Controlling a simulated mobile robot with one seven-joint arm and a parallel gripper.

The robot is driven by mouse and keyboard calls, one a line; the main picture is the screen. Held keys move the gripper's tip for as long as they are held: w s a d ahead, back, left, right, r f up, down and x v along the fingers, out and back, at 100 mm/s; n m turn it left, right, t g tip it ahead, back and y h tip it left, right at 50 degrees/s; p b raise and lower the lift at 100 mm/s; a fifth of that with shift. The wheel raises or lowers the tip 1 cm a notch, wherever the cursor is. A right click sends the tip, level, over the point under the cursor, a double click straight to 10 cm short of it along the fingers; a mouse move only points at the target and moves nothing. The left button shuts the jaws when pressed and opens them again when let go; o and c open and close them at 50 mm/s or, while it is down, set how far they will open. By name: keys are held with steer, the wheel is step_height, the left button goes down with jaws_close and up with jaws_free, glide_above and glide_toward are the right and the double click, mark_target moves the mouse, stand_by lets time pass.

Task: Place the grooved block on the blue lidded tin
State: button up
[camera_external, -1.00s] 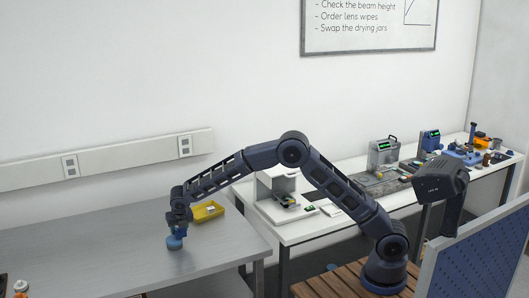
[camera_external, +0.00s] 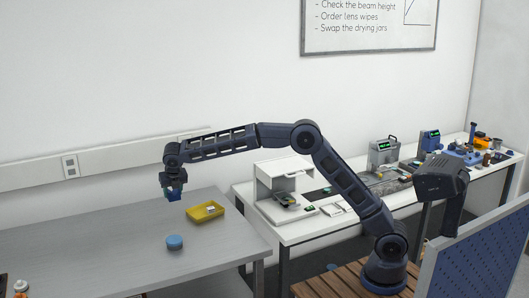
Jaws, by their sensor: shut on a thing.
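The blue lidded tin (camera_external: 174,242) stands upright on the grey metal table, and nothing shows on its lid. My gripper (camera_external: 173,192) is up in the air, above and behind the tin and apart from it. It points down and is shut on a small dark blue block (camera_external: 173,197), which I take for the grooved block. The block's grooves are too small to make out, and the fingers partly hide it.
A yellow tray (camera_external: 205,212) with a small pale item in it is on the table, right of my gripper. A white bench (camera_external: 262,215) with instruments stands to the right. Table space around the tin is clear. Small items sit at the lower left edge.

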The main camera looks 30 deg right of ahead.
mark_target(173, 237)
steer(key=shift+a+r, duration=0.1)
steer(key=shift+a, duration=0.8)
steer(key=shift+a+f, duration=0.15)
steer(key=shift+f, duration=0.15)
step_height(173, 237, down, 19)
steer(key=shift+f, duration=0.15)
steer(key=shift+f, duration=0.1)
steer(key=o, duration=1.3)
steer(key=shift+c, duration=0.2)
steer(key=v, duration=1.2)
steer(key=shift+w, duration=0.1)
